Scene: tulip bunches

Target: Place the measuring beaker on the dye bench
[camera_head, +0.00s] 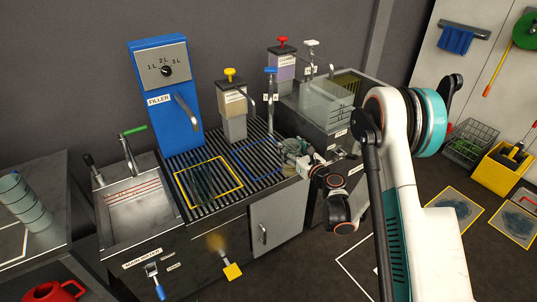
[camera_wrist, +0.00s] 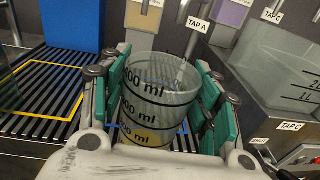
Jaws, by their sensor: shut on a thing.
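My gripper (camera_head: 296,158) is shut on the measuring beaker (camera_wrist: 158,100), a clear upright cup with black ml marks. In the wrist view, green finger pads press on both sides of it. A yellowish tint shows low in the beaker; I cannot tell if it is liquid. In the head view, the beaker (camera_head: 290,146) is partly hidden by my gripper, at the right edge of the slatted bench (camera_head: 222,205), beside the blue outline (camera_head: 248,170). I cannot tell whether it touches the slats. No readable label shows which bench is the dye bench.
A blue filler (camera_head: 160,120) and dispensers with yellow (camera_head: 232,98) and red (camera_head: 283,60) knobs stand at the back. A clear tank (camera_head: 325,100) is right of the beaker. A sink (camera_head: 135,210) and a stacked cylinder (camera_head: 22,203) are left.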

